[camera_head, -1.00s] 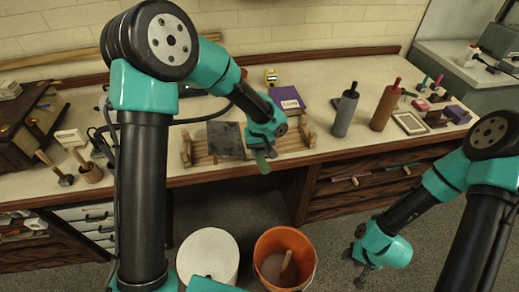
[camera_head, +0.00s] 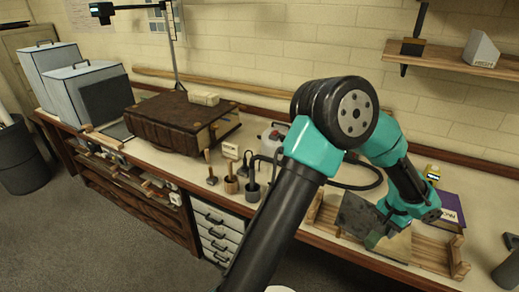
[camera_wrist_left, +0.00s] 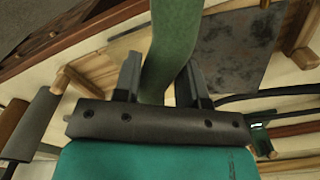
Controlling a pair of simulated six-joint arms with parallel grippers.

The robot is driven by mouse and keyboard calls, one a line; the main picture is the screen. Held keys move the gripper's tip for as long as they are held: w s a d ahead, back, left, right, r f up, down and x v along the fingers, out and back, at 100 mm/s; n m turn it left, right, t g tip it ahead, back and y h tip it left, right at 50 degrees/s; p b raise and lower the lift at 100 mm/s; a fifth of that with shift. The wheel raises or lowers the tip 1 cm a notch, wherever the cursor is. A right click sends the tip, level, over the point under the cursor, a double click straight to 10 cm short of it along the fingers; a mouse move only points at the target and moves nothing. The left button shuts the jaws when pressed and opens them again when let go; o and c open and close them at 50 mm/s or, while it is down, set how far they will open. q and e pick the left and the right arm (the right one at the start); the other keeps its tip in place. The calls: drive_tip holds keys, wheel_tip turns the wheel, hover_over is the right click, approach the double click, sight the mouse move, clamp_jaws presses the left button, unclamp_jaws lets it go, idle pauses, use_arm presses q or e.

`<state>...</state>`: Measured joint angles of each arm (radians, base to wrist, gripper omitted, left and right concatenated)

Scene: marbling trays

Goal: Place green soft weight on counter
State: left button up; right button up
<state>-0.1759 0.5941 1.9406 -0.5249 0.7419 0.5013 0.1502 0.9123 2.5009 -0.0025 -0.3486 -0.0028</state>
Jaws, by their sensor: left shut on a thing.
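The green soft weight is a long, flexible green strip. In the left wrist view the green soft weight (camera_wrist_left: 172,45) runs up between the fingers of my left gripper (camera_wrist_left: 161,85), which is shut on it. In the head view my left gripper (camera_head: 385,225) is over the wooden rack, and a small part of the green soft weight (camera_head: 373,240) shows below it, in front of a dark grey plate. I cannot tell whether the strip touches anything. The counter (camera_head: 290,213) is pale with a brown front edge. My right gripper is out of view.
The dark grey plate (camera_head: 352,212) leans on the wooden rack (camera_head: 432,258). A purple box (camera_head: 450,208) stands behind.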

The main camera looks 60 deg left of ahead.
use_arm(q)
drive_tip(key=s+a+f+n, duration=0.1)
drive_tip(key=s+a+n, duration=0.1)
drive_tip(key=a, duration=1.6)
drive_tip(key=s+a+f+n, duration=0.1)
drive_tip(key=s+a+n, duration=0.2)
drive_tip(key=a, duration=1.5)
drive_tip(key=shift+s+a+f+n, duration=0.2)
drive_tip(key=shift+a+f+n, duration=0.2)
drive_tip(key=shift+n, duration=0.3)
drive_tip(key=shift+f, duration=3.1)
drive_tip(key=shift+f, duration=1.9)
drive_tip(key=shift+f, duration=0.15)
